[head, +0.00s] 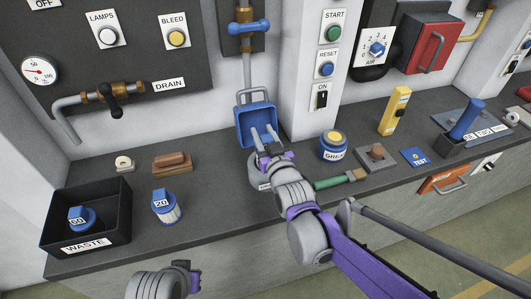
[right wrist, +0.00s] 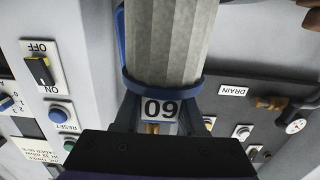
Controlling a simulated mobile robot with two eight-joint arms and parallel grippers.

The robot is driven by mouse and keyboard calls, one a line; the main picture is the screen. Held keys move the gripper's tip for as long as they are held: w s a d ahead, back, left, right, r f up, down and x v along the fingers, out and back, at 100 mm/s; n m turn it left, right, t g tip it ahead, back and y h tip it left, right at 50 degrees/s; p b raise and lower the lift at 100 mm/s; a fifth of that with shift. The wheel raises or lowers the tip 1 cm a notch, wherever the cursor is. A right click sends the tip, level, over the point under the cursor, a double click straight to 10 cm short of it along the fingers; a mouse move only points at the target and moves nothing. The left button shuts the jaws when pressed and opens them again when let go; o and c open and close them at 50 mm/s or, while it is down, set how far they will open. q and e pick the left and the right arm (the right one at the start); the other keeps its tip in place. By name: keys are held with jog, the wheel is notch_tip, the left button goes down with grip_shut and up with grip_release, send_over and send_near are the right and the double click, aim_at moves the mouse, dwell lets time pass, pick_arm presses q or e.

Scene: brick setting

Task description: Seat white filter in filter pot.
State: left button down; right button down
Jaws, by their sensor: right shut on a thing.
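A black waste bin (head: 117,235) holds a blue-capped piece marked 60. A blue-capped filter marked 20 (head: 166,205) stands beside it. A grease tub (head: 333,147) and green-handled tool (head: 335,182) lie close right of the pot.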

jog(key=shift+f+b, duration=0.4)
jog(key=shift+f, duration=2.05)
jog(key=shift+f, duration=0.1)
jog(key=shift+c, duration=2.4)
grip_release()
jog(key=shift+r, duration=0.2)
jog(key=f+v, duration=0.1)
jog(key=v, duration=1.1)
jog(key=s+d+f+m+g+h, duration=0.2)
jog(key=s+d+f+g+h, duration=0.3)
jog(key=d, duration=0.4)
jog(key=s+d+f+g, duration=0.3)
jog(key=s, duration=0.4)
jog(key=s+d+f+m+g, duration=0.1)
jog(key=s+d+f+g, duration=0.2)
jog(key=s, duration=0.5)
jog(key=shift+f+m+g, duration=0.3)
jog(key=shift+f, duration=0.3)
